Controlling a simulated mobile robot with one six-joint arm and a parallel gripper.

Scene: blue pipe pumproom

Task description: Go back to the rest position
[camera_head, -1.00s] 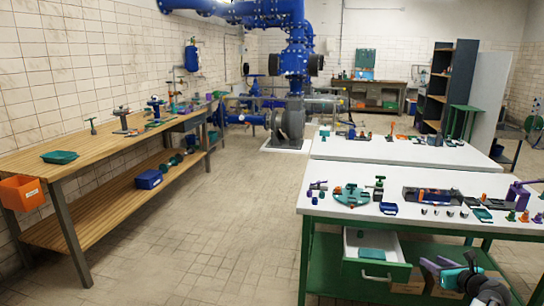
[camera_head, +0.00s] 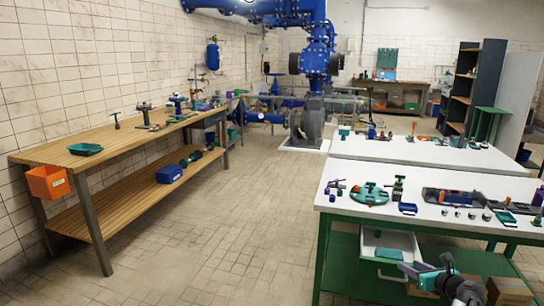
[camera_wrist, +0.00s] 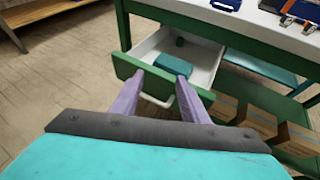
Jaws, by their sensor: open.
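My gripper (camera_head: 412,272) is at the lower right of the head view, in front of the green-framed table. In the wrist view its two purple fingers (camera_wrist: 160,82) are spread apart, with nothing held between them. An open drawer (camera_head: 388,268) with a green front juts out under the table top. In the wrist view the drawer (camera_wrist: 205,62) lies just beyond the fingers, and its pale handle (camera_wrist: 157,101) shows between them. I cannot tell how far the fingers are from the handle. A teal block (camera_wrist: 174,65) lies inside the drawer.
The white table top (camera_head: 345,212) carries several tools and small parts. Cardboard boxes (camera_wrist: 257,120) sit on the shelf below. A wooden workbench (camera_head: 65,155) with an orange bin (camera_head: 48,182) runs along the left wall. The tiled floor (camera_head: 220,230) between them is clear.

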